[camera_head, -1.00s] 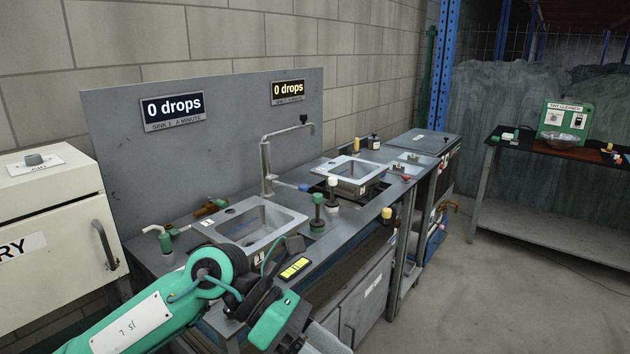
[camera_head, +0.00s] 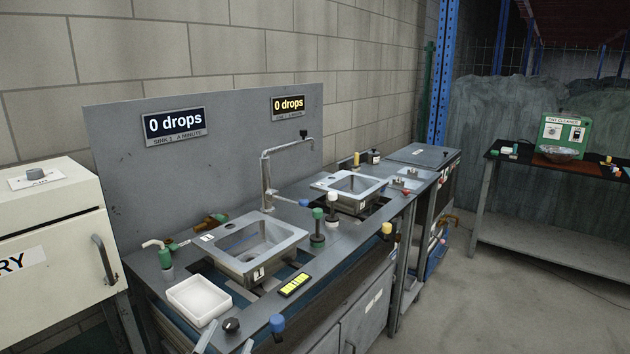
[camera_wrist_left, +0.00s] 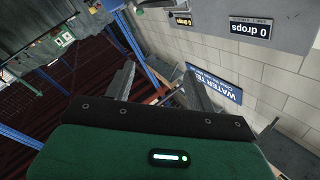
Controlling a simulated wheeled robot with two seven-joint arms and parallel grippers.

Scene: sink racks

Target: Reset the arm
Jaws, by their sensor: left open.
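My left gripper (camera_wrist_left: 158,72) is open in the left wrist view. Its two grey fingers stand apart with nothing between them, beyond the green gripper body. The wall and the drops signs look upside down in that view. In the head view only what look like its two grey fingertips (camera_head: 226,342) show at the bottom edge, left of centre, in front of the sink bench. The rest of my left arm is out of that view. My right gripper is in neither view.
The sink bench holds a near sink (camera_head: 245,272), a far sink (camera_head: 348,204), a white tray (camera_head: 198,299), a yellow display (camera_head: 294,285) and several coloured knobs. A cream cabinet (camera_head: 60,255) stands at left. A table (camera_head: 555,236) stands at right; the floor between is clear.

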